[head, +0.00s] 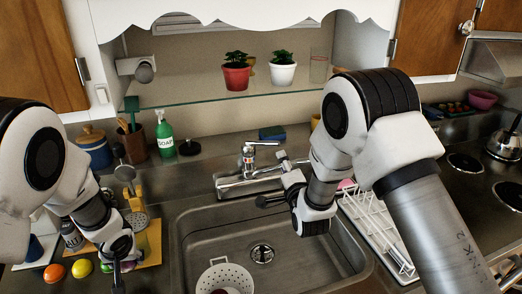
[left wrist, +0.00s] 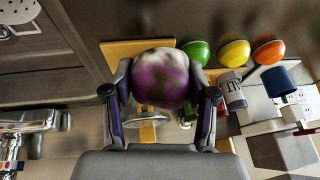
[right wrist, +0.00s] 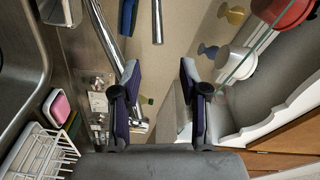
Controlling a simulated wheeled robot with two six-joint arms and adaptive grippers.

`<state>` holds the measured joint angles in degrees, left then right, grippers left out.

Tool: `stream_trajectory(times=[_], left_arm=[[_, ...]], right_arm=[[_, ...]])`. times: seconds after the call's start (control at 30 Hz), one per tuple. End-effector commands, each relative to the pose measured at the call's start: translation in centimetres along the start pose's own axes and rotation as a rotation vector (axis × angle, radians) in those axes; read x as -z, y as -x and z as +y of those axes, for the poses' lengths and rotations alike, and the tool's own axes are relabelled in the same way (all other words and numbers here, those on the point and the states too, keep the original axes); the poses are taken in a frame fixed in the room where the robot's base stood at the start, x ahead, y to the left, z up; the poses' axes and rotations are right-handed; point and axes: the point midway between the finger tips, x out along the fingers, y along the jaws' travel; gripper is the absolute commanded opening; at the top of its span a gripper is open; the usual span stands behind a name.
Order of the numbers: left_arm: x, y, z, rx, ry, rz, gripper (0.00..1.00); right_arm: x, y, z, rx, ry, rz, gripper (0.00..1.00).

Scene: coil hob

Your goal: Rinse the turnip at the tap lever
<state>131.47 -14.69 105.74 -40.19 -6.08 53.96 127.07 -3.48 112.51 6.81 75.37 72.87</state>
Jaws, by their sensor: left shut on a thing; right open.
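The turnip (left wrist: 160,77), purple and white, is clamped between the two fingers of my left gripper (left wrist: 162,95) in the left wrist view. In the head view my left gripper (head: 118,272) is low on the left, over the counter left of the sink; I cannot make out the turnip there. The chrome tap (head: 248,158) stands behind the sink, with its lever (head: 264,143) on top. My right gripper (head: 273,182) is open and empty, just right of the tap. Its spread fingers also show in the right wrist view (right wrist: 160,75), with chrome tap parts beyond.
The steel sink (head: 330,262) holds a white colander (head: 226,272) at its front. A white dish rack (head: 378,228) stands to the right. A green soap bottle (head: 165,135) and a brown utensil pot (head: 133,143) stand behind left. A glass shelf with potted plants is above.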

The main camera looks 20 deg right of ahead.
Motion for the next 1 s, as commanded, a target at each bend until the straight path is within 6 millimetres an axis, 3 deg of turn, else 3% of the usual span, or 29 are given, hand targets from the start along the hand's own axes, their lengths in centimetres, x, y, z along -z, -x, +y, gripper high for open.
stream_trajectory(times=[0.17, 0.5, 0.67, 0.9, 0.97, 1.0], left_arm=[[0.6, 1.2, -0.2, 0.0, 0.0, 0.001, 0.2], [1.5, 3.6, -0.6, 0.0, 0.0, 0.0, 0.2], [1.6, 3.8, -0.6, 0.0, 0.0, 0.0, 0.2], [1.6, 3.7, -0.6, 0.0, 0.0, 0.0, 0.2], [1.6, 3.7, -0.6, 0.0, 0.0, 0.0, 0.2], [1.6, 3.7, -0.6, 0.0, 0.0, 0.0, 0.2]], right_arm=[[0.2, -2.5, -0.5, 0.002, -0.001, 0.001, 0.44], [0.1, -10.2, -0.4, 0.001, 0.0, 0.001, 0.44], [0.1, -11.7, -0.2, 0.001, 0.001, 0.0, 0.44], [0.0, -11.8, -0.1, -0.001, 0.001, 0.0, 0.44], [0.0, -11.8, -0.1, -0.001, 0.001, 0.0, 0.26], [0.0, -11.8, -0.1, -0.001, 0.001, 0.0, 0.12]])
